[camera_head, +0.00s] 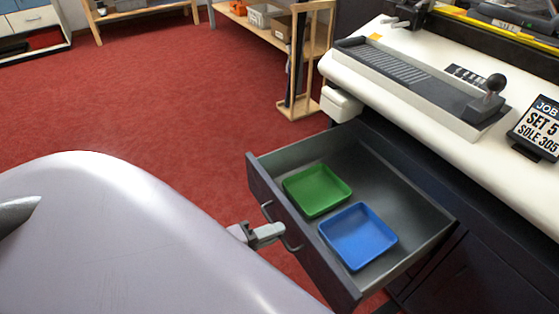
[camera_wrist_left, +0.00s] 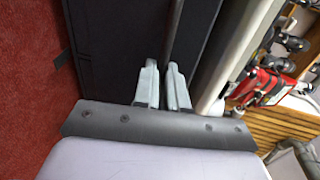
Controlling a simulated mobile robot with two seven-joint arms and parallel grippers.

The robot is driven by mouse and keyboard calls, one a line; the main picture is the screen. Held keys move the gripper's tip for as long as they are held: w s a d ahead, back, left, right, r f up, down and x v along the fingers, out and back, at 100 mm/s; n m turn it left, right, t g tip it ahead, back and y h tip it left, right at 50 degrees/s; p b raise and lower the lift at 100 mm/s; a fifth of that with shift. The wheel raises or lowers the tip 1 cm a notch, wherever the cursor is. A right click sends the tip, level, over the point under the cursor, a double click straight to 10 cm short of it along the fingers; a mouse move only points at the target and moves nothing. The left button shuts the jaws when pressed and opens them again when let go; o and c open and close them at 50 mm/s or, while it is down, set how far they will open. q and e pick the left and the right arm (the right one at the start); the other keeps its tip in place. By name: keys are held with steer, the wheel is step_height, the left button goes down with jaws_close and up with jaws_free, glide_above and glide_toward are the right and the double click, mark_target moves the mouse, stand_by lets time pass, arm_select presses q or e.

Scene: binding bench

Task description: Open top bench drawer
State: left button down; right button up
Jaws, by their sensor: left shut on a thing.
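The top bench drawer (camera_head: 330,268) is dark grey and stands pulled out from the bench in the head view. A green tray (camera_head: 317,190) and a blue tray (camera_head: 357,236) lie inside it. My left gripper (camera_head: 272,233) is at the drawer's front, shut on the bar handle (camera_head: 267,210). In the left wrist view, the two pale fingers (camera_wrist_left: 164,70) stand on either side of the dark handle bar (camera_wrist_left: 174,30). The exact contact is partly hidden by the fingers. My right gripper is not in view.
The white bench top (camera_head: 420,100) carries a grey device with a black knob (camera_head: 496,83) and a job sign (camera_head: 541,125). A wooden stand (camera_head: 300,105) is behind the drawer. Red carpet (camera_head: 150,110) to the left is clear.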

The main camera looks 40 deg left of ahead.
arm_select(q)
steer(key=shift+s+a, duration=0.1)
steer(key=shift+s, duration=0.25)
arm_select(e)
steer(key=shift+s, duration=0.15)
arm_select(q)
steer(key=c, duration=1.2)
jaws_free()
steer(key=v, duration=0.7)
steer(key=shift+p, duration=0.45)
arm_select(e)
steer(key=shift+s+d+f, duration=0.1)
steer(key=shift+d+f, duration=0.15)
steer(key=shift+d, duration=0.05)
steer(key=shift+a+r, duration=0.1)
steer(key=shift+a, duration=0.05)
